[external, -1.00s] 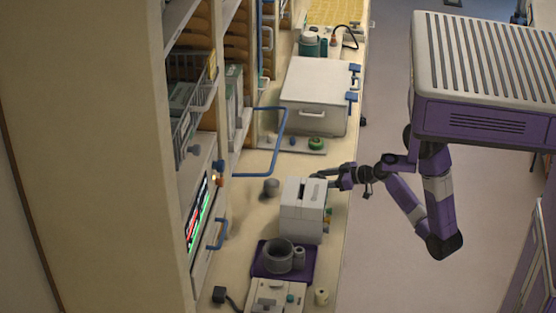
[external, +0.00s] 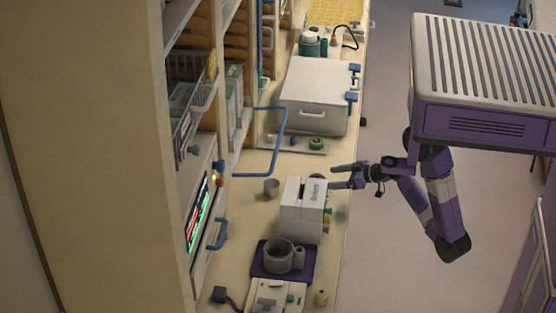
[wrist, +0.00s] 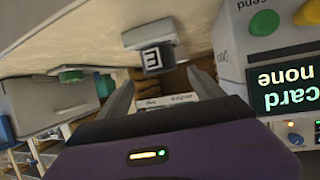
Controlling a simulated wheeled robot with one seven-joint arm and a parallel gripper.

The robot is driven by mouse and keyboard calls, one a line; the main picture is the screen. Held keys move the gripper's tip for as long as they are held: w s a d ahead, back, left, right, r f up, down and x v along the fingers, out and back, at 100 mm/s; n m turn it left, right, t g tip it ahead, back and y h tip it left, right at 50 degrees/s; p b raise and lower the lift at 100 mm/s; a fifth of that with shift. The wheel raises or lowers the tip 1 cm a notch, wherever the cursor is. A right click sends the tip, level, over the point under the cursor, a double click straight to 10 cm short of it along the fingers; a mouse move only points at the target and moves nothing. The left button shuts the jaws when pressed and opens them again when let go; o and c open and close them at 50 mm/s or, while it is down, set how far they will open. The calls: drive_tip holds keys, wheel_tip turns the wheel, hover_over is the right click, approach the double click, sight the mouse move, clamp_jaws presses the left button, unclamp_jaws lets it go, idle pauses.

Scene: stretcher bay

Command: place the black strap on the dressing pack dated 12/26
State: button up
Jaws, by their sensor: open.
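My gripper (external: 334,177) is open and empty, above the counter's right edge just behind the white box-shaped device. In the wrist view its two fingers (wrist: 161,78) stand wide apart. Past the tips is a grey block (wrist: 150,33) with a black face marked with a white letter like an E. A small white printed label (wrist: 166,100) shows between the fingers, upside down; I cannot read it or tell whether it belongs to a dressing pack. I cannot make out the black strap or the date 12/26 in either view.
The white device (external: 302,212) stands close to my gripper; its screen (wrist: 287,90) reads "card none". A grey cup (external: 271,187) is left of it, and a purple tray (external: 309,262) with grey vessels is in front. A large white case (external: 315,90) stands farther back.

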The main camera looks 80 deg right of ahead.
drive_tip(key=v, duration=0.7)
drive_tip(key=s+a+f+m+g, duration=0.1)
drive_tip(key=s+a+f, duration=0.1)
drive_tip(key=a+f, duration=0.4)
drive_tip(key=s+a+r+n+t+y, duration=0.1)
drive_tip(key=s+a+r, duration=0.1)
drive_tip(key=a, duration=0.5)
drive_tip(key=s+a+r+n+t+y, duration=0.1)
drive_tip(key=s+a+r+n, duration=0.1)
drive_tip(key=a, duration=0.5)
drive_tip(key=shift+s+r+y, duration=0.15)
drive_tip(key=shift+r+y, duration=0.15)
drive_tip(key=shift+r, duration=0.2)
